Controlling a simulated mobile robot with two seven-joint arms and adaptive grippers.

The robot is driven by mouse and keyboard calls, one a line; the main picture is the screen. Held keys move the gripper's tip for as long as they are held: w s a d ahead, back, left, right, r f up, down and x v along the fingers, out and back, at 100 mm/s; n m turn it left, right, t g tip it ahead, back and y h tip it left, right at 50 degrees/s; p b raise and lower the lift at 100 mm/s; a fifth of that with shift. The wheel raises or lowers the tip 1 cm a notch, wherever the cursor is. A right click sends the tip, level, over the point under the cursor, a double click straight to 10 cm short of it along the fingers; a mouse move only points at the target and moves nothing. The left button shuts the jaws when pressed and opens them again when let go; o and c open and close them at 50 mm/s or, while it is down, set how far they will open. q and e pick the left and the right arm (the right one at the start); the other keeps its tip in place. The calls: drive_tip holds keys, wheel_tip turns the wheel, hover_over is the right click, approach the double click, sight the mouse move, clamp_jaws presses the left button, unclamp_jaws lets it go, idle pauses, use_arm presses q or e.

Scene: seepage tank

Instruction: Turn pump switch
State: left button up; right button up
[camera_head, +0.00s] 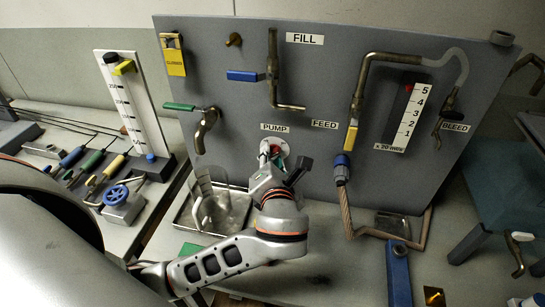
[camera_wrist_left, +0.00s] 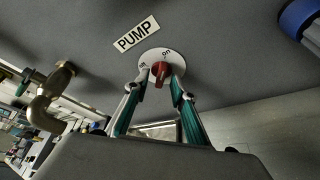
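The pump switch is a red knob (camera_wrist_left: 160,73) on a round white dial (camera_wrist_left: 163,60), set in the grey panel under the PUMP label (camera_wrist_left: 136,34). The dial has "on" printed near its top; the knob's exact setting is hard to tell. In the head view the red knob (camera_head: 277,149) is partly covered by my gripper. My left gripper (camera_head: 273,157) reaches up to the panel at the switch. In the wrist view its two fingers (camera_wrist_left: 160,82) stand apart, one on each side of the knob, with a narrow gap seeming to remain. My right gripper is not in view.
A green-handled valve (camera_head: 205,120) sticks out left of the switch. A blue-handled fill valve (camera_head: 262,76) is above, and a feed pipe with a blue fitting (camera_head: 341,168) is to the right. A metal tray (camera_head: 190,221) with a clear container stands below left.

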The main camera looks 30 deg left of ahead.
use_arm(q)
drive_tip(key=shift+w+a, duration=0.1)
drive_tip(key=shift+w, duration=0.1)
clamp_jaws()
